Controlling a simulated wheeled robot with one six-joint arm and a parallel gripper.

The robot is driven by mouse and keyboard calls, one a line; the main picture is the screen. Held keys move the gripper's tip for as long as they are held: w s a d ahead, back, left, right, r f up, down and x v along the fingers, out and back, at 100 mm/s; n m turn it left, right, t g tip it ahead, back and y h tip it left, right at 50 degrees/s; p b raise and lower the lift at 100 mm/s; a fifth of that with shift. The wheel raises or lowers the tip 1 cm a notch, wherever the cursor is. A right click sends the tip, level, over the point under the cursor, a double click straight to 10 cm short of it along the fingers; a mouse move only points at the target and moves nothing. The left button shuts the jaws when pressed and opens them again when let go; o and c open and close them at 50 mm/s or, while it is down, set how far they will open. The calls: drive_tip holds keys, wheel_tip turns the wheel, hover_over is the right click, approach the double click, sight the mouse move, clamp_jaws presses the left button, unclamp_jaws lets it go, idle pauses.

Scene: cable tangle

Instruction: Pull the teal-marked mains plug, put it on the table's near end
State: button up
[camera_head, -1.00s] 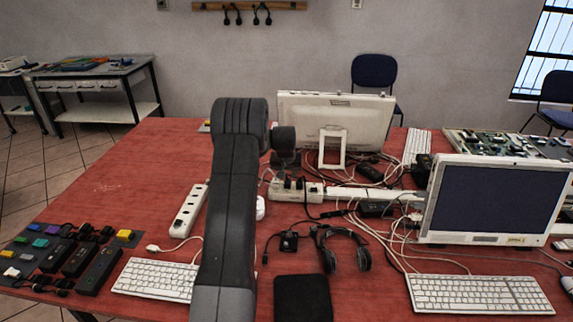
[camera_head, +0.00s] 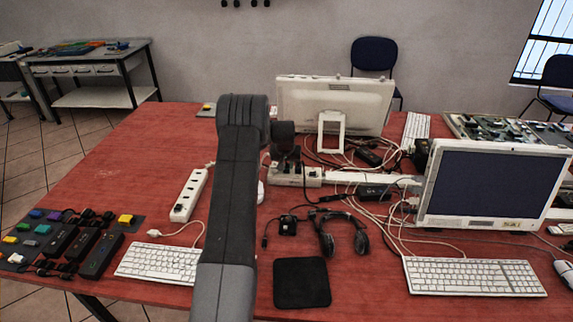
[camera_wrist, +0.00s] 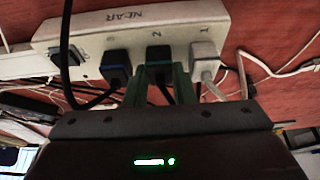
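The teal-marked plug (camera_wrist: 158,72) is black with a teal band. It sits in socket 2 of the white power strip (camera_wrist: 140,28) marked NEAR. My gripper (camera_wrist: 160,78) has one greenish finger on each side of this plug, close to its sides. I cannot tell whether the fingers press on it. A blue-marked black plug (camera_wrist: 117,68) is just left of the left finger, and a white plug (camera_wrist: 205,55) is just right of the right finger. In the head view my forearm hides part of the table, and the strip (camera_head: 312,177) shows beside it.
A second white strip (camera_head: 188,195), a keyboard (camera_head: 160,262), black adapters (camera_head: 100,256), headphones (camera_head: 342,235) and a black pad (camera_head: 301,283) lie toward the near side. Loose cables run around the strip and monitors.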

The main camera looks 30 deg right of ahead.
sight(286, 166)
clamp_jaws()
drive_tip(key=shift+r, duration=0.3)
drive_tip(key=shift+r, duration=1.3)
drive_tip(key=shift+c, duration=0.6)
unclamp_jaws()
clamp_jaws()
